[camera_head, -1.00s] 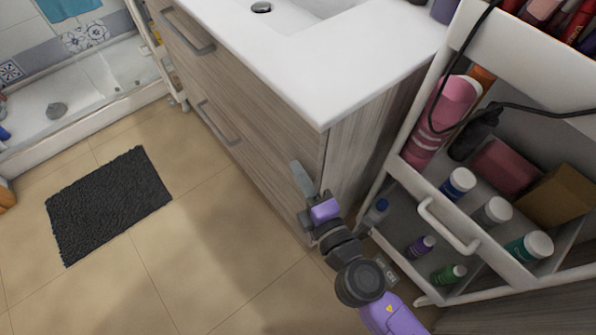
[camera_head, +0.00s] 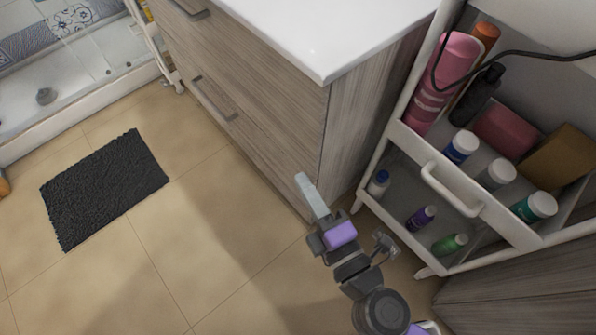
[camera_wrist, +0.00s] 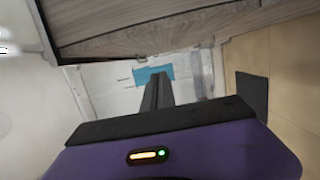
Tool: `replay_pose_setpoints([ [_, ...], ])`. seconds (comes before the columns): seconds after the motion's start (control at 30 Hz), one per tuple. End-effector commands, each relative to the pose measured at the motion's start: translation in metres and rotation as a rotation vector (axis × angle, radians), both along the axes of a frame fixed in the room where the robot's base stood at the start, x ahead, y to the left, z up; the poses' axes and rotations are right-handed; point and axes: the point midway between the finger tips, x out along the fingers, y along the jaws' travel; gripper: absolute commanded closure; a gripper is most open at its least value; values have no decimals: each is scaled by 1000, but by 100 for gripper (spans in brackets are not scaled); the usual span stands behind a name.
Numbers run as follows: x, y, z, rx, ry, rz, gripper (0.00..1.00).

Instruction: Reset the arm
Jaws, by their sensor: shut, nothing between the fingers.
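My gripper (camera_head: 311,193) is in the lower middle of the head view, beside the front corner of the wood-grain vanity (camera_head: 268,95). Its fingers are together and point up and left in the picture, with nothing between them. My arm comes in from the bottom right of that view. In the wrist view my gripper (camera_wrist: 157,78) shows as two dark fingers side by side, with the vanity's wood-grain side (camera_wrist: 140,30) above them. I cannot tell how much space lies between the fingers and the vanity.
A white cosmetics cart (camera_head: 451,190) with bottles and boxes stands close on the right. A dark mat (camera_head: 105,188) lies on the tiled floor at left. A shower tray (camera_head: 75,100) is at upper left. The floor (camera_head: 190,235) left of my gripper is clear.

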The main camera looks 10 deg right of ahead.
Motion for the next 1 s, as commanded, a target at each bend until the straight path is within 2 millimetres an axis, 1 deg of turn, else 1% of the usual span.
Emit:
replay_pose_setpoints([
  [0.1,-5,-1,0,0,0,1,100],
  [0.37,-6,0,1,7,1,6,100],
  [0.47,-8,7,2,71,25,33,100],
  [0.53,-13,14,7,159,55,68,100],
  [0.6,-26,17,8,272,115,102,100],
  [0.67,-40,11,7,384,177,117,100],
  [0.77,-68,-7,7,588,283,111,100],
  [0.87,-97,-31,11,806,376,69,100],
  [0.9,-109,-42,13,896,405,42,100],
  [1.0,-137,-67,21,1107,455,-38,100],
])
